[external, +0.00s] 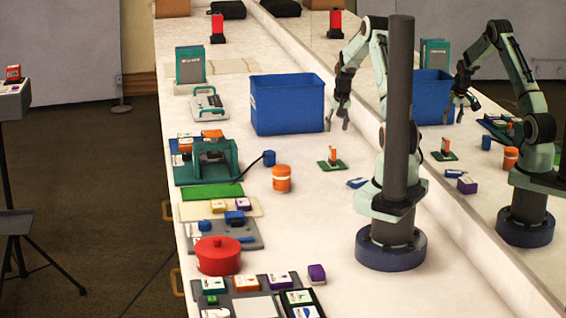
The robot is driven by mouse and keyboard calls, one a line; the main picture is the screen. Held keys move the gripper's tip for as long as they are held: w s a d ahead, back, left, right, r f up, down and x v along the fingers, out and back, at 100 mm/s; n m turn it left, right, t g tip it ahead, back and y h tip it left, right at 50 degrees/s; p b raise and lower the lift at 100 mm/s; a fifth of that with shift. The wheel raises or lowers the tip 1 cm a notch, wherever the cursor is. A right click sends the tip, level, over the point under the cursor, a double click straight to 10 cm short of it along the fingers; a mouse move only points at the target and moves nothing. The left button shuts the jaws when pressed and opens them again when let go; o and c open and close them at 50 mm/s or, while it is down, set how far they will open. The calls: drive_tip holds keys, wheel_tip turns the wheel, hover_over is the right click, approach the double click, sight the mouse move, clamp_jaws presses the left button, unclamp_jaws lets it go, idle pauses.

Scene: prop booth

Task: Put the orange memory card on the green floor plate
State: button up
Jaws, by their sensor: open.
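My gripper (337,122) is open and empty, pointing down beside the right side of the blue bin. An orange and white card-like piece (334,153) stands upright on a small dark green plate (323,164), below and apart from my gripper in the picture. A bright green flat plate (212,192) lies bare at the left of the counter, in front of a teal frame. Other orange pieces show: a flat one (212,134) behind the teal frame and an orange and white block (246,283) at the front. I cannot tell which is the memory card.
The blue bin (287,105) stands left of my gripper. An orange jar (281,179), a blue clip-like piece (357,183), the teal frame (216,160) and a red pot (218,256) stand on the counter. A mirror along the right repeats the scene. The counter's middle front is clear.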

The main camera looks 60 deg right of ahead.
drive_tip(key=s+a+r+n+y, duration=0.15)
drive_tip(key=a+r, duration=0.25)
drive_tip(key=a, duration=0.4)
drive_tip(key=s+a+r+n+g, duration=0.15)
drive_tip(key=a+r, duration=0.25)
drive_tip(key=a, duration=0.4)
drive_tip(key=s+a+r+n+t+y, duration=0.15)
drive_tip(key=a+r, duration=0.25)
drive_tip(key=a, duration=0.4)
drive_tip(key=s+a+n+g, duration=0.1)
drive_tip(key=s+a+n, duration=0.1)
drive_tip(key=s+a, duration=0.5)
drive_tip(key=s+a+n+g+y, duration=0.1)
drive_tip(key=s+a+n+g, duration=0.1)
drive_tip(key=s+a, duration=0.5)
drive_tip(key=s+n, duration=0.1)
drive_tip(key=s, duration=0.3)
drive_tip(key=shift+s+a+r+n, duration=0.15)
drive_tip(key=shift+s+r+n, duration=0.15)
drive_tip(key=shift+s+n, duration=0.05)
